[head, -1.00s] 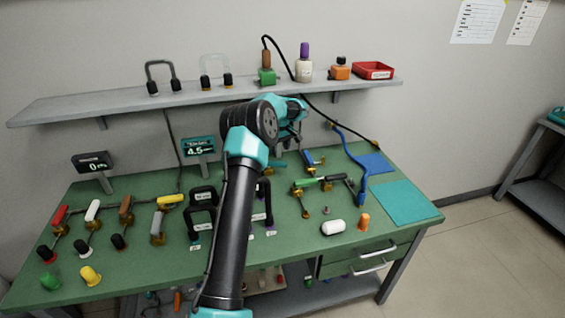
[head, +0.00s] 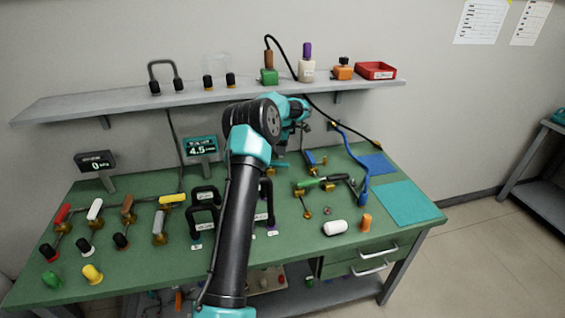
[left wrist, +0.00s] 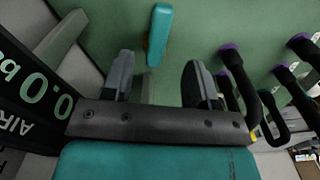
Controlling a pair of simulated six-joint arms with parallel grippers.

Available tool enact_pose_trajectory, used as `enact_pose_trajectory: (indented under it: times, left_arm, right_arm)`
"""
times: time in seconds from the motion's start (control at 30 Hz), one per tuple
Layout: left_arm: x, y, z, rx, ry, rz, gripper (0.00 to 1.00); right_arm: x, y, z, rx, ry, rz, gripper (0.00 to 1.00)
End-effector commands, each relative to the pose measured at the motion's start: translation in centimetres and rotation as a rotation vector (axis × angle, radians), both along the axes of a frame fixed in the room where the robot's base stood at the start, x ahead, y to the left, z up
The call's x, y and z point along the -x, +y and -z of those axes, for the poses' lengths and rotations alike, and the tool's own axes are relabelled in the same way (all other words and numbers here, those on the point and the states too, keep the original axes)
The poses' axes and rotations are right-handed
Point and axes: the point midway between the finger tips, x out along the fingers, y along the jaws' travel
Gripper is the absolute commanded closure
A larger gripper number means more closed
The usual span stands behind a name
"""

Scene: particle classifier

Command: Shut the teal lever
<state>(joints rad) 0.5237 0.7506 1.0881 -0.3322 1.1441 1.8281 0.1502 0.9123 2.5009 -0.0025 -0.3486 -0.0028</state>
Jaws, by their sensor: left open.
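The teal lever (left wrist: 158,35) is a flat, rounded bar on the green table. It shows upright in the left wrist view, just beyond the fingertips. In the head view a small teal piece (head: 279,165) shows behind my arm, partly hidden. My left gripper (left wrist: 158,63) is open and empty, its two dark fingers to either side of the lever's near end in the picture. The lever appears apart from both fingers. In the head view my arm hides most of the gripper. My right gripper is in neither view.
Black loop handles with purple caps (left wrist: 232,60) stand close to the right finger in the wrist view. A tilted gauge display (left wrist: 28,85) is at left. The head view shows several levers left of my arm, a blue hose (head: 363,180) at right and a shelf (head: 120,100) behind.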

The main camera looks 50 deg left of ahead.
Motion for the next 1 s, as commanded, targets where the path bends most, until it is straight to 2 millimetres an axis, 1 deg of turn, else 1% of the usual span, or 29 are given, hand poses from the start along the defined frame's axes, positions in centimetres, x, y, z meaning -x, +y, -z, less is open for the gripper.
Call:
enact_pose_trajectory:
  times: [0.17, 0.27, 0.37, 0.5, 0.7, 0.8, 1.0]
  left_arm:
    - [0.0, 0.0, 0.5, 0.001, 0.001, 0.001, 0.47]
    - [0.0, 0.0, 1.4, 0.001, 0.002, 0.002, 0.47]
    - [0.0, 0.0, 2.6, 0.001, 0.001, 0.002, 0.47]
    - [0.1, 0.0, 4.7, 0.002, 0.002, 0.002, 0.47]
    - [0.0, 0.0, 6.9, 0.001, 0.001, 0.003, 0.47]
    - [0.0, 0.0, 7.4, 0.001, 0.000, 0.003, 0.47]
    - [0.0, 0.0, 7.5, 0.001, -0.001, 0.003, 0.47]
  right_arm:
    - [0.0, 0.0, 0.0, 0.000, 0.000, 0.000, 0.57]
    - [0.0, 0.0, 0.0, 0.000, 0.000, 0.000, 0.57]
    - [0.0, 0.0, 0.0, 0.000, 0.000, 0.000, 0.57]
    - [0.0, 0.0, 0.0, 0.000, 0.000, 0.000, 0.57]
    - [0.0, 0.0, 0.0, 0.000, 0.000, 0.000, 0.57]
    - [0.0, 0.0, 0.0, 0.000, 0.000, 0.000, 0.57]
    - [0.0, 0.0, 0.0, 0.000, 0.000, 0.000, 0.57]
